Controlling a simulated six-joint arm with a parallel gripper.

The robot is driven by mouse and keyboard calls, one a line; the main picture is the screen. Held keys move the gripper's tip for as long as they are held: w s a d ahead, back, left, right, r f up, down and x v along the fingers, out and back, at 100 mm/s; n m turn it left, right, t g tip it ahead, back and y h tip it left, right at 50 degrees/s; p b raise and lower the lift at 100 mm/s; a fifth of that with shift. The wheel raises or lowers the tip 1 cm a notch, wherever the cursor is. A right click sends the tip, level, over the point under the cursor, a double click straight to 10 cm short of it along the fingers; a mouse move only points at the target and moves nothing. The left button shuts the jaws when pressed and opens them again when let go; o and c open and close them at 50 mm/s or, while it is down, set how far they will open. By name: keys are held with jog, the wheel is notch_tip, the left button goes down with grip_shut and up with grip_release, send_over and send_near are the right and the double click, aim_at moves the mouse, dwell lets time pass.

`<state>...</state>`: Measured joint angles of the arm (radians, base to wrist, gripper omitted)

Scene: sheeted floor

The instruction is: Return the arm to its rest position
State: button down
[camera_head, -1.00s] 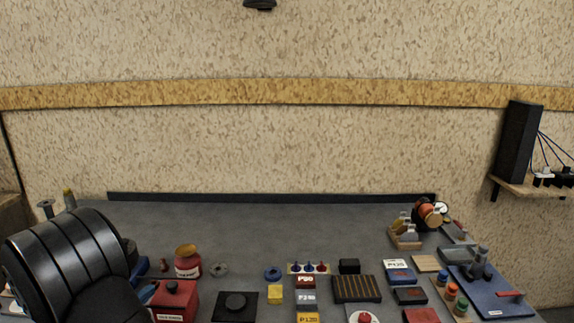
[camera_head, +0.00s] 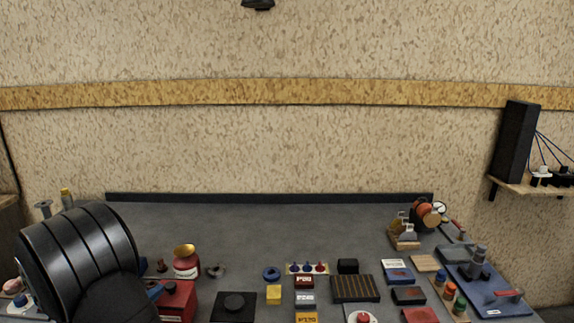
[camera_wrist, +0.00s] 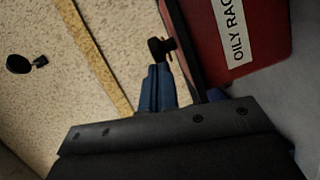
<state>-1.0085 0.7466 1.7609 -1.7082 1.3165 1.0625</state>
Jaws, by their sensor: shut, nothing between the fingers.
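My arm's black, ribbed link fills the lower left of the head view. The blue fingers of my gripper (camera_head: 156,290) show small at its right side, partly hidden by the link, close to the red oily-rag can (camera_head: 178,300). In the wrist view my gripper (camera_wrist: 157,72) has its blue fingers together, with nothing held between them. The can (camera_wrist: 235,45) stands to the right of the fingers there, its white label partly cut off. A small dark knob-like thing shows just beyond the fingertips; I cannot tell what it is.
A black square block (camera_head: 234,306), a blue ring (camera_head: 271,273) and a yellow cube (camera_head: 274,294) lie to the right. The grey bench (camera_head: 300,222) is clear towards the back.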

jog(key=w+a+v, duration=0.1)
jog(key=a+v, duration=0.2)
jog(key=v, duration=1)
jog(key=w+d, duration=0.2)
jog(key=w, duration=0.2)
jog(key=w+d+f, duration=0.1)
jog(key=w+d, duration=0.4)
jog(key=w, duration=0.2)
jog(key=shift+w+d+f, duration=0.3)
jog(key=shift+f, duration=0.1)
jog(key=s+a, duration=0.2)
jog(key=a, duration=1)
jog(key=r+v, duration=0.1)
jog(key=v, duration=0.9)
jog(key=w+d+r+m+g, duration=0.3)
jog(key=w+d+m+g, duration=0.3)
jog(key=d+g, duration=0.3)
jog(key=shift+d+r+m+g+y, duration=0.2)
jog(key=shift+d+m+g+y, duration=0.15)
jog(key=shift+d+m, duration=0.55)
